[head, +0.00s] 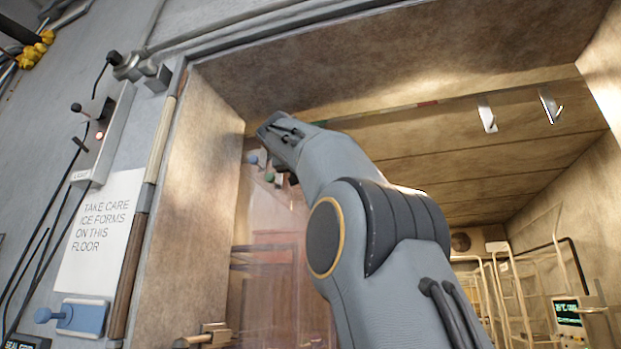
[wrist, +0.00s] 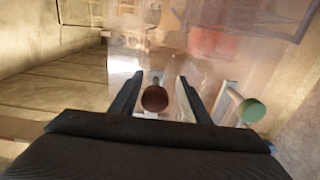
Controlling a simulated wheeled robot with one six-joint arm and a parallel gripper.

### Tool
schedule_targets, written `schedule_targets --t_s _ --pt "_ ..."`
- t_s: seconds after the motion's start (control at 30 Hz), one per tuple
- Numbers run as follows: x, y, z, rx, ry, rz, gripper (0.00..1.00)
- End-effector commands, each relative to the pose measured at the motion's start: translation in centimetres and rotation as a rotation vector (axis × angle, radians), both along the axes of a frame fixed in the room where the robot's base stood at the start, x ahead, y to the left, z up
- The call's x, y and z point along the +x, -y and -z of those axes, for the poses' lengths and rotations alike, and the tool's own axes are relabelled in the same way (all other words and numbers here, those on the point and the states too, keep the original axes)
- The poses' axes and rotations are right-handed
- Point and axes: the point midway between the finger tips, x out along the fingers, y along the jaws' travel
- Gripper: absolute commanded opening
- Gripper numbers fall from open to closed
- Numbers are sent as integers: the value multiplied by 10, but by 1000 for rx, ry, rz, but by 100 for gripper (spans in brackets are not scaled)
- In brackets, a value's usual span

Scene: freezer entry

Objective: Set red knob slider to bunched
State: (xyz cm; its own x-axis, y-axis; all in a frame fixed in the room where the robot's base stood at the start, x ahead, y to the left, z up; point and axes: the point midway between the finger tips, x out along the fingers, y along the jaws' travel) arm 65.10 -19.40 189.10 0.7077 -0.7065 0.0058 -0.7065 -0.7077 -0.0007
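The red knob (wrist: 155,99), dark red-brown and round, shows in the wrist view between my gripper's fingers. It sits on a pale mount at the top of a clear strip curtain (head: 270,255). My gripper (wrist: 159,79) is open, one finger on each side of the knob, with a small gap visible at each side. A green knob (wrist: 251,110) on a pale bracket is just right of the right finger. In the head view my arm hides the red knob and my fingers; the green knob (head: 270,177) shows beside a bluish knob (head: 253,159).
A rail with coloured marks (head: 428,104) runs along the freezer ceiling, with metal hooks (head: 487,114) at right. The doorway's left wall (head: 205,190) is close to the knobs. Wire racks (head: 510,285) and a green display (head: 567,311) are lower right.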

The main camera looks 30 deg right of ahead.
Motion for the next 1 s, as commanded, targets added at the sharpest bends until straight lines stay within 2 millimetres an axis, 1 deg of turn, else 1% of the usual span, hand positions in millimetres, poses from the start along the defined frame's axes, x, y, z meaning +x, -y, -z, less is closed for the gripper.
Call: schedule_targets --t_s 0.2,0.33,0.47,0.7,0.8,1.0 --pt "-1 3 1 2 -2 5 42" --pt "-5 -1 2 1 -1 5 42" --pt "-15 -13 4 3 -1 3 42" --pt "-42 -42 3 1 0 0 42" --pt "-50 -49 3 1 -1 1 42" --pt "-56 -54 1 1 -1 2 42"
